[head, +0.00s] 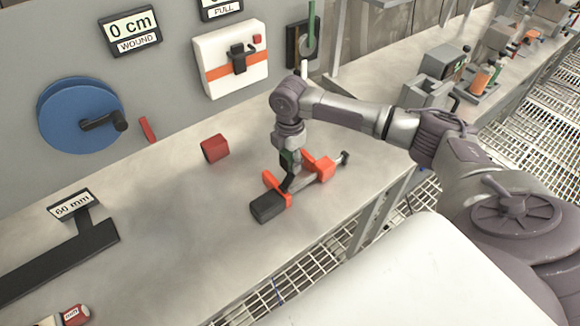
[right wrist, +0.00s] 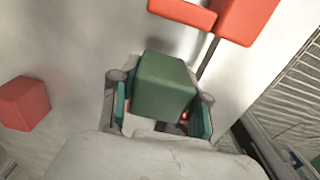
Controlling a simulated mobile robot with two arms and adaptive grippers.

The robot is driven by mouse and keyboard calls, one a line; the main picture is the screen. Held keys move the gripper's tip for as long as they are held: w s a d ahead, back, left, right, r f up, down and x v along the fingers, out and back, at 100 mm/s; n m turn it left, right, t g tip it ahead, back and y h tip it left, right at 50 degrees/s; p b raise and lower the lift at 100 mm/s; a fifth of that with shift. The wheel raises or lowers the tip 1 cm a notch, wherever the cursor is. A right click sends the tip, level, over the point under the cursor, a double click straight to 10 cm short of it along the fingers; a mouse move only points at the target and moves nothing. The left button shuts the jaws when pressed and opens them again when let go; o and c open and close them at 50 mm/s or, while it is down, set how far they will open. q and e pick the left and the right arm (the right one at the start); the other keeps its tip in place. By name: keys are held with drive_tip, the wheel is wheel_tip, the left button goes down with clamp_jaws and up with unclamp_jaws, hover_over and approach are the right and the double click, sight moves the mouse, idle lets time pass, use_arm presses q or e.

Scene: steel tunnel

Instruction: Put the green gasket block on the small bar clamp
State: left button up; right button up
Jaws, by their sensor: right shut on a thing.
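My right gripper (head: 289,170) points down over the small bar clamp and is shut on the green gasket block. In the right wrist view the green block (right wrist: 164,84) sits between the two fingers (right wrist: 160,115). The small bar clamp (head: 268,207) lies on the steel bench, with orange jaws, a dark handle and a metal bar. Its orange jaws also show at the top of the right wrist view (right wrist: 245,18). The gripper hides part of the clamp in the head view, and I cannot tell whether the block touches it. My left gripper is out of view.
A red block (head: 215,148) lies on the bench left of the clamp. A blue reel (head: 75,120) and a white box with an orange stripe (head: 230,55) are on the grey panel behind. A "60 mm" sign (head: 73,204) stands at left. The bench's front edge is close.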

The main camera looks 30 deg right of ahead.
sight(290, 169)
wheel_tip(290, 169, down, 3)
drive_tip(key=shift+f+p, duration=0.15)
drive_tip(key=shift+p, duration=0.3)
drive_tip(key=shift+f, duration=0.3)
drive_tip(key=shift+f, duration=0.1)
drive_tip(key=o, duration=1.3)
wheel_tip(290, 169, up, 12)
drive_tip(key=shift+r+b, duration=0.15)
drive_tip(key=shift+b, duration=0.95)
